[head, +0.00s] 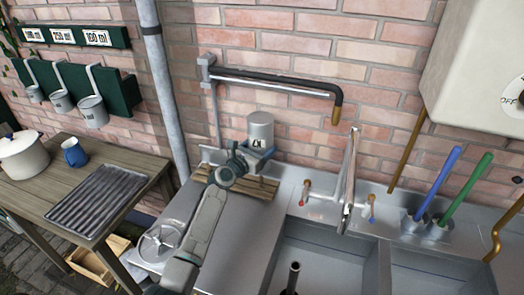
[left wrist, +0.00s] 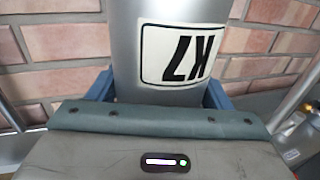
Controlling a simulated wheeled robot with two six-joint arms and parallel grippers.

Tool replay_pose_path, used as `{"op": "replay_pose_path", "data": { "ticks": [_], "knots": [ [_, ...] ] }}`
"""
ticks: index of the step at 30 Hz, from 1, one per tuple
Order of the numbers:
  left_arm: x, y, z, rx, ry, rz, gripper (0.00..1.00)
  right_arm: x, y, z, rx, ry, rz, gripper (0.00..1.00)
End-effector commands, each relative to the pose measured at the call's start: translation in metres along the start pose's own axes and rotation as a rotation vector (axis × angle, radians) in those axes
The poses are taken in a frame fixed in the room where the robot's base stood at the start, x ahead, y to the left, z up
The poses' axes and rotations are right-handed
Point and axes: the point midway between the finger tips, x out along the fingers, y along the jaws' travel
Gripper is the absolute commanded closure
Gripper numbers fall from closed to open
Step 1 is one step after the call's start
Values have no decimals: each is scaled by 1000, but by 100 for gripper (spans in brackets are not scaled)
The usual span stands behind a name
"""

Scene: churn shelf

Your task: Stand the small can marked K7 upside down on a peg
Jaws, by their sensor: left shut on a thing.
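The small grey can marked K7 (head: 260,127) is upright in line but inverted, its K7 label reading upside down in both views. My left gripper (head: 255,155) is shut on the can near its lower part. In the left wrist view the blue fingers clasp both sides of the can (left wrist: 180,75). A slatted wooden rack (head: 262,188) lies on the metal drainboard below and behind the gripper. No peg can be made out. The gripper hides the can's lower end, so I cannot tell whether it touches the rack. My right gripper is not in view.
A black-sleeved swing pipe (head: 275,79) juts from the brick wall above right of the can. A tall tap (head: 350,180) stands at the sink (head: 325,262). Blue (head: 440,180) and green (head: 466,187) handles stand right. The drainboard (head: 235,240) front is mostly clear.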

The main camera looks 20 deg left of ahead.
Motion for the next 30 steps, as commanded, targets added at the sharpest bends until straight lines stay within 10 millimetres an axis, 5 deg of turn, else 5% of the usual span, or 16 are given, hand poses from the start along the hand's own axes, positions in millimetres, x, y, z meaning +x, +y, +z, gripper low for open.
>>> {"op": "replay_pose_path", "data": {
  "ticks": [5,30],
  "knots": [
    [0,0,-14,1,-2,0,55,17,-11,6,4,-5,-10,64],
    [0,0,-92,-1,-2,-1,55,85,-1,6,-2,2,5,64]
  ]
}}
